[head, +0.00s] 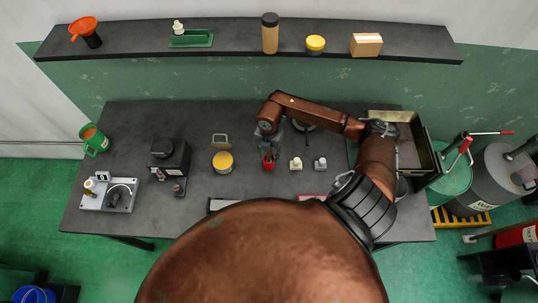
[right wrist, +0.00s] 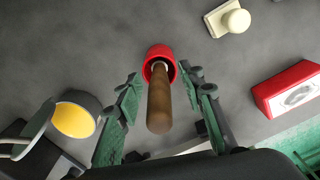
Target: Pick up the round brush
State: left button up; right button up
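The round brush appears as a wooden handle (right wrist: 159,105) rising toward the camera from a red round part (right wrist: 158,55) in the right wrist view. I cannot tell whether the red part is the brush's own or a cup around it, and no bristles show. In the head view the red part (head: 268,165) stands on the dark bench, below my right gripper (head: 268,150). In the right wrist view my right gripper (right wrist: 159,75) is open, with one green-padded finger on each side of the handle and a gap on both sides. My left gripper is not in view.
A yellow-topped tin (head: 222,161) is left of the red part. Two small knobbed pieces (head: 296,163) (head: 320,163) are to the right. A red box (right wrist: 290,88) shows in the wrist view. A metal bin (head: 428,160) stands at the bench's right end; a black machine (head: 168,160) is left.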

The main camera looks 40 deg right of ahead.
jog(key=shift+f, duration=0.1)
jog(key=shift+c, duration=0.4)
grip_shut()
notch_tip(320, 180, up, 10)
jog(key=shift+r+b, duration=0.1)
jog(key=shift+b, duration=0.85)
